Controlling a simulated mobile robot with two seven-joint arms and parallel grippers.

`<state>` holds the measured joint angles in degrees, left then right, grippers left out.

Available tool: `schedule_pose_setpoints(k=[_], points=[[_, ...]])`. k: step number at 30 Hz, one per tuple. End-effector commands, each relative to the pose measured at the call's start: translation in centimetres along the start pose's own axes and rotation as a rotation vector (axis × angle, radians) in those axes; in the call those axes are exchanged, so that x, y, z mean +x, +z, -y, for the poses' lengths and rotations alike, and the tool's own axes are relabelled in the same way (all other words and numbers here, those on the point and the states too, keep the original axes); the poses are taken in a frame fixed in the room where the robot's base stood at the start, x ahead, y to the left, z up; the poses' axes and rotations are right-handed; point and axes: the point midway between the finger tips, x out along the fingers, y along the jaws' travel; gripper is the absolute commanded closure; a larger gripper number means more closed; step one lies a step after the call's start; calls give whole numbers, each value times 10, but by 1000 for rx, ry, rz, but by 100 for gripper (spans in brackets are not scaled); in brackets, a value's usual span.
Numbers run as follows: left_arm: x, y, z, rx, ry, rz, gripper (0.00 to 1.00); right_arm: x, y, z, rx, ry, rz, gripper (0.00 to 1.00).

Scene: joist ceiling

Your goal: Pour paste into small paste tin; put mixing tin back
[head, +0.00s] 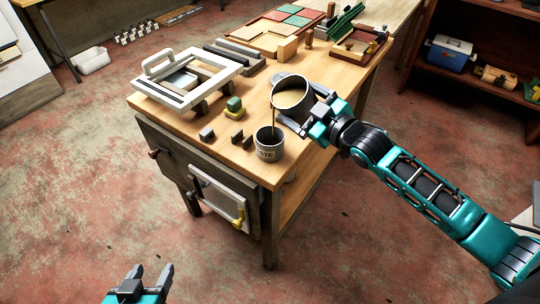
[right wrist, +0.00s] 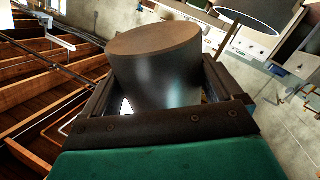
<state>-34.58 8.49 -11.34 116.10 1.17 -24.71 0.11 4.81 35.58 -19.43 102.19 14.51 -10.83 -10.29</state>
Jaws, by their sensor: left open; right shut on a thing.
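The mixing tin (head: 291,97) is a grey metal tin with paste inside, tilted to the left above the wooden bench. My right gripper (head: 312,118) is shut on it; the tin also shows between the fingers in the right wrist view (right wrist: 158,75). A thin dark stream of paste (head: 273,124) runs from its lip down to the small paste tin (head: 269,149). That tin stands upright, labelled, near the bench's front corner, with dark paste visible inside. My left gripper (head: 147,277) is open and empty, low over the floor at the bottom left, away from the bench.
A shelf with a blue cooler (head: 449,54) stands at the right.

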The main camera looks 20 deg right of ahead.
Motion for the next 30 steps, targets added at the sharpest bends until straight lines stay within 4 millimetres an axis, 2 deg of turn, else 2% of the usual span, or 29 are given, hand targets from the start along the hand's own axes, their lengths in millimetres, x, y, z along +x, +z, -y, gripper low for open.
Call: schedule_pose_setpoints(k=[30], points=[[-6, -9, 0, 0, 0, -1, 42, 0, -3, -2, -58, 2, 10, 80]])
